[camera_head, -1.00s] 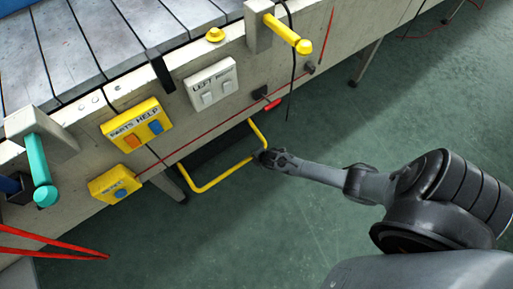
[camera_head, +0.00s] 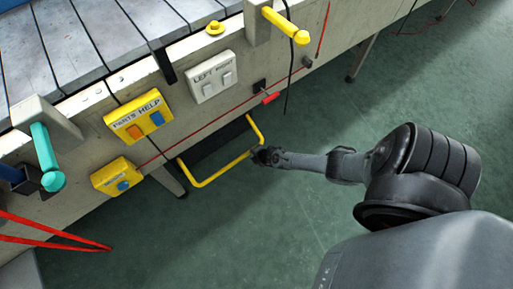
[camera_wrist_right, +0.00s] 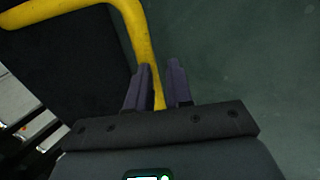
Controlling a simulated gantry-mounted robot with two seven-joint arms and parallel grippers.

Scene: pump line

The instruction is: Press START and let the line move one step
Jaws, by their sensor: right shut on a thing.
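My right gripper (camera_head: 262,156) is at the right side of a yellow U-shaped bar (camera_head: 222,171) low under the line's side panel. In the right wrist view, its two dark fingers (camera_wrist_right: 159,92) are shut on the yellow bar (camera_wrist_right: 140,35). A yellow box marked PARTS HELP (camera_head: 138,115) has an orange and a blue button. A smaller yellow box (camera_head: 116,177) below it has a blue button; its label is too small to read. I cannot read START on any button. The grey slatted line (camera_head: 90,40) runs along the top left. My left gripper is out of view.
A white box with two switches (camera_head: 211,77), a yellow knob (camera_head: 215,28), a yellow post (camera_head: 285,25) and a teal post (camera_head: 46,155) are on the line's side. A red-handled lever (camera_head: 270,98) and black cable are near the bar. The green floor (camera_head: 280,220) at right is open.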

